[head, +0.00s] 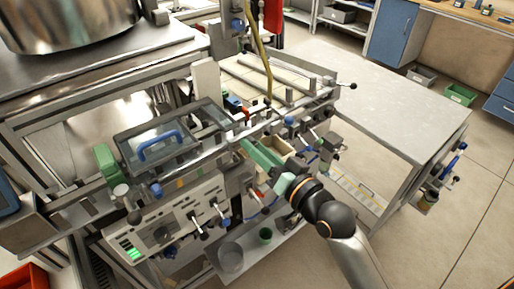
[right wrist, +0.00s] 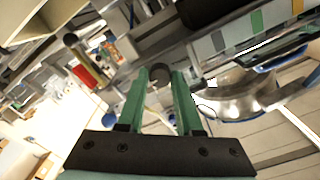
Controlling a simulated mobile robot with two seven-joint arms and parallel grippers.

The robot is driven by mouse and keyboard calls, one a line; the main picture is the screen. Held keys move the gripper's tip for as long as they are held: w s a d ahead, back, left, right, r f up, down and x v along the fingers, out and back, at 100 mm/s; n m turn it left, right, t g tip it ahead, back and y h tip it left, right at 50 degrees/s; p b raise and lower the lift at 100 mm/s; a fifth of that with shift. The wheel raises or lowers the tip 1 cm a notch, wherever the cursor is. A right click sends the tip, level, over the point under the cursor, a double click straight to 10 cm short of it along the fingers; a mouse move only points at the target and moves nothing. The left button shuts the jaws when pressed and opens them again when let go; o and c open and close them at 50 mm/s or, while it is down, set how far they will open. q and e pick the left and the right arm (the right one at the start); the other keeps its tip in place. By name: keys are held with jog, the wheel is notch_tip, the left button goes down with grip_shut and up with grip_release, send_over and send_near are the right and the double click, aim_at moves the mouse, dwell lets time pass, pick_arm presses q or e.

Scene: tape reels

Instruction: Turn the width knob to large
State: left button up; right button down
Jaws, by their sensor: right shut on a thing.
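My right gripper (head: 246,147) reaches in from the lower right in the head view, its green fingers at the front side of the machine. In the right wrist view its two green fingers (right wrist: 160,80) are shut on a dark round knob (right wrist: 160,74), which sits between the fingertips. I take this to be the width knob; its label and setting cannot be read. In the head view the knob is hidden by the fingers and machine parts. My left gripper is not in view.
The machine's control panel (head: 165,232) with several small levers is left of my arm. A clear cover with a blue handle (head: 160,146) lies above it. A grey table (head: 400,105) stands to the right, with open floor beyond.

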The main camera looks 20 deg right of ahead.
dwell(0.3)
jog(key=c, duration=0.6)
grip_release()
